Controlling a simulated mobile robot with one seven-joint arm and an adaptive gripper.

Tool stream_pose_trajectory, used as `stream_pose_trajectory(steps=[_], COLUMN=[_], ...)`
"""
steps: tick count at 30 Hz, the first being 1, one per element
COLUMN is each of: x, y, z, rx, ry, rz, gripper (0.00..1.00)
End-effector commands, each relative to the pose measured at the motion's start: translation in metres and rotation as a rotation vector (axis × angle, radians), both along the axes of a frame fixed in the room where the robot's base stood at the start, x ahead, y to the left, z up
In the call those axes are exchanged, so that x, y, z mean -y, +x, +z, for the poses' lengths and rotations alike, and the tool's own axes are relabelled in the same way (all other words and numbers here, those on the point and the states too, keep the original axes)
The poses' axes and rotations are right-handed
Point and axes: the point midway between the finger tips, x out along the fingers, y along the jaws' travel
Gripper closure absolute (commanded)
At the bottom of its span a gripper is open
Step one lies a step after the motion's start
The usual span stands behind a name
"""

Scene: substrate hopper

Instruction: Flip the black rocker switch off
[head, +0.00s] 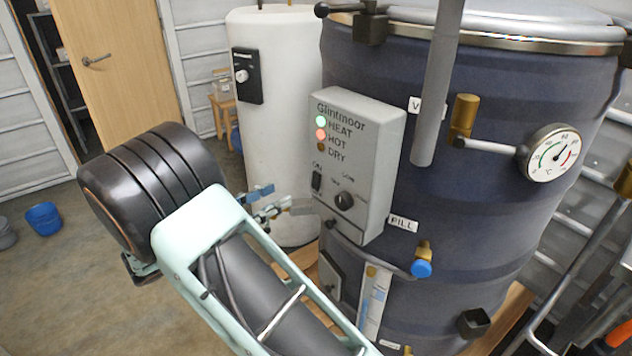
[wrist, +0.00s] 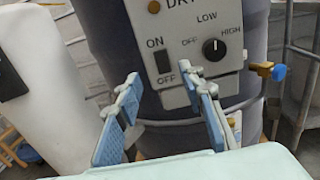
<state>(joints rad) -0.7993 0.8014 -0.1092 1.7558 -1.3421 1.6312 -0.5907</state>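The black rocker switch (head: 316,181) sits on the lower left of the grey control box (head: 378,150). In the wrist view the switch (wrist: 162,62) shows upright, with ON above it and OFF below. Which side is pressed is too small to tell. My gripper (head: 280,204) is in front of the box's lower left, apart from the switch as far as I can see. In the wrist view my gripper (wrist: 163,86) is open and empty. Its two blue-padded fingers stand either side of the switch's line, tips slightly below it.
A black knob (head: 343,200) is right of the switch. A blue-handled tap (head: 422,268) juts out.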

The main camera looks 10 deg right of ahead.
Motion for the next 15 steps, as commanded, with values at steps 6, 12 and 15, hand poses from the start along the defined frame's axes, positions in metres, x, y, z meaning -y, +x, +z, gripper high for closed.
stream_pose_trajectory(steps=[6,12,15], x=[0.028,0.063,0.076], y=[0.014,0.033,0.04], z=[0.0,0.0,0.0], rx=[0.0,0.001,0.001], ry=[-0.001,0.0,0.0], rz=[-0.004,-0.005,-0.005], gripper=[0.64,0.64,0.64])
